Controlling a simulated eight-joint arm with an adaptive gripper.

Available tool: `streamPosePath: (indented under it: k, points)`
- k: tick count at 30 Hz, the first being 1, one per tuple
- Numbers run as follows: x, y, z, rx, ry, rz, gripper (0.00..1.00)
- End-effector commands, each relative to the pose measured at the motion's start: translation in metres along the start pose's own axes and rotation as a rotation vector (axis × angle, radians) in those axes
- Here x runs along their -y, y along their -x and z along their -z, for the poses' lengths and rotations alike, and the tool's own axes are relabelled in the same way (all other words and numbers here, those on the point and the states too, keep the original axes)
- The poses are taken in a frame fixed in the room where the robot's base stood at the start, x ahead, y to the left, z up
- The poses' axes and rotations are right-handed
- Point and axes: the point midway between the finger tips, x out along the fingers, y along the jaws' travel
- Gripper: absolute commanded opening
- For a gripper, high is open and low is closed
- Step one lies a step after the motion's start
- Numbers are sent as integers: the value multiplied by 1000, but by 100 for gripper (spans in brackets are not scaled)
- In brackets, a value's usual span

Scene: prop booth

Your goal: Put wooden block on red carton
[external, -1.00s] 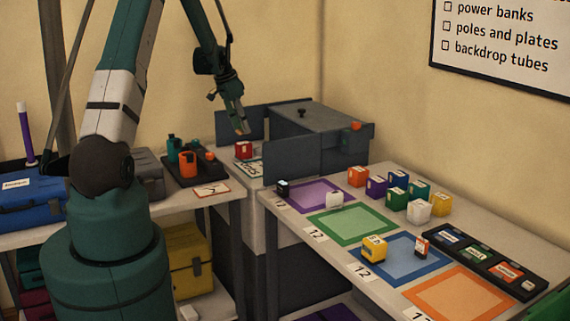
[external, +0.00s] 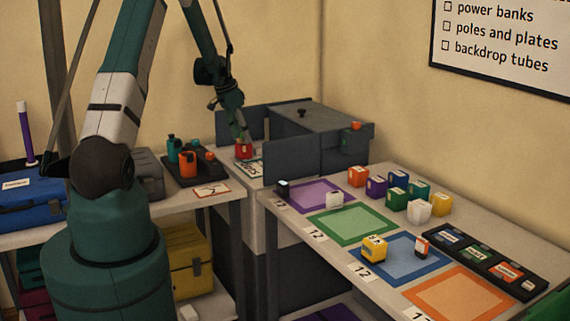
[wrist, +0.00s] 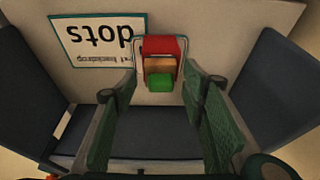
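The red carton (external: 243,152) stands on the grey surface at the back, in front of the dark grey panels. In the wrist view the red carton (wrist: 163,46) shows at top centre with a pale rim. A small brown, wood-coloured block (wrist: 160,65) with a green face (wrist: 160,83) shows against the carton. Whether it rests on the carton or in front of it, I cannot tell. My gripper (wrist: 158,88) has its fingers apart on either side of the block, with gaps showing. In the external view my gripper (external: 241,138) is just above the carton, hiding part of it.
Dark grey upright panels (external: 291,158) and a grey case (external: 320,130) stand close on the right. The front table holds coloured squares, several small cubes and a black tray (external: 485,258).

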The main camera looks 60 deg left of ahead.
Motion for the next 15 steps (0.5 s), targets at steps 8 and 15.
streamPosePath:
  k: [8, 15]
  points:
    - [0, 0, 0, 0, 0, 0, 41]
    - [0, 6, 1, 0, 0, 0, 41]
